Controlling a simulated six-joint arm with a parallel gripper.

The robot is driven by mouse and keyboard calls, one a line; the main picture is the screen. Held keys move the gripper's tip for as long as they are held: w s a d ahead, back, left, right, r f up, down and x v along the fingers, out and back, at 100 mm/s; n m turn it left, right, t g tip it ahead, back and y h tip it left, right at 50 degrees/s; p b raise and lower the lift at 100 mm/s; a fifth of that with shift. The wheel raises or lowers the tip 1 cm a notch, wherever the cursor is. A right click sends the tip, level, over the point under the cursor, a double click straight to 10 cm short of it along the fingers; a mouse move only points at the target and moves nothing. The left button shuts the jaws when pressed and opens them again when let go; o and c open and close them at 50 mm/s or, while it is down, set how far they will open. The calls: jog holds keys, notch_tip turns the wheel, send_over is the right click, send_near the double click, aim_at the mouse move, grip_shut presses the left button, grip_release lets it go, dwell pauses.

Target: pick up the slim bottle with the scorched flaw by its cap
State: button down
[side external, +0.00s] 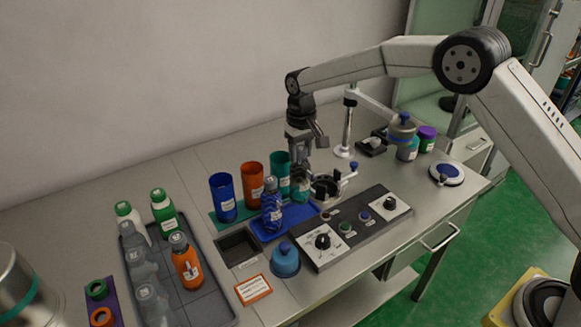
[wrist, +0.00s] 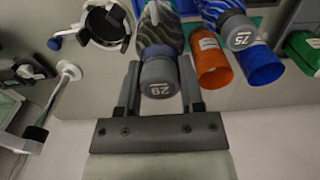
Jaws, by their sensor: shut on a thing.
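My gripper (side external: 301,172) is shut on the grey cap (wrist: 160,74) of a slim bottle. The bottle's body, with dark wavy streaks (wrist: 155,28), extends away from the cap in the wrist view. In the side view this bottle (side external: 301,188) is small and partly hidden, beside the teal cup and the clamp ring. I cannot make out whether its streaks are a scorch. A blue streaked bottle (side external: 271,210) with a grey cap (wrist: 238,30) stands apart from my gripper on a blue mat. An orange bottle (side external: 187,268) with a grey cap stands in the grey tray.
Blue (side external: 223,200), orange (side external: 252,184) and teal (side external: 280,165) cups stand in a row left of my gripper. The clamp ring (side external: 326,187) and control panel (side external: 352,226) lie to the right. The grey tray (side external: 207,308) holds several bottles. A dark square bin (side external: 238,247) stands near the panel.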

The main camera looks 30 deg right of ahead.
jog(key=shift+r, duration=0.85)
